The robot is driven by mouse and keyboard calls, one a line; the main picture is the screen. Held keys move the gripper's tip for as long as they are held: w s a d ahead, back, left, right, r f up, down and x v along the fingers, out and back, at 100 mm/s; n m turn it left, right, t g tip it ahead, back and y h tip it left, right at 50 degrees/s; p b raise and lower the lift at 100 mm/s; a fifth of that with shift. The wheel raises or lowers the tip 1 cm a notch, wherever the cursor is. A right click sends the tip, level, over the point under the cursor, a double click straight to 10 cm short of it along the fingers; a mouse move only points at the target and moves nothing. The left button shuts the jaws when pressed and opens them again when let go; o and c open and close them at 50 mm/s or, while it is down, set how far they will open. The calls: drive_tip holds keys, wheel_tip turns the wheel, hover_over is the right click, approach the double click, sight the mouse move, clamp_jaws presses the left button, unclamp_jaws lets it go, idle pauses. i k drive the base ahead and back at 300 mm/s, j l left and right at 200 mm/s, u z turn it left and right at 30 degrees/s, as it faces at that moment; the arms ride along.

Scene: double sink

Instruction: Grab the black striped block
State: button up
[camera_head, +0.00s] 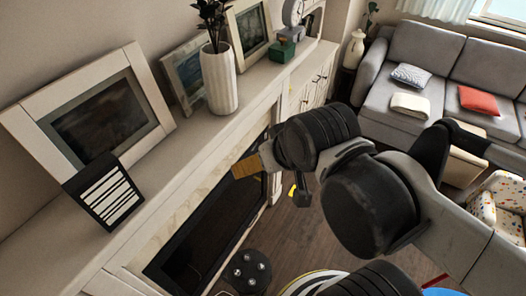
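The black striped block (105,195), a black piece with white stripes on its face, stands on the white mantel shelf at the left. My arm reaches in from the lower right. My gripper (299,192) shows only as a small dark part with a yellow patch below the wrist, in front of the shelf and well to the right of the block. Its fingers are mostly hidden, so its opening is unclear.
A large picture frame (93,117) leans on the wall behind the block. A white vase (219,80) with dark leaves and a green box (283,52) stand farther along the shelf (170,168). A dark fireplace opening (205,235) lies below. A grey sofa (425,60) is at the back right.

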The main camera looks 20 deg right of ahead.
sight(104, 188)
drive_tip(key=u, duration=1.3)
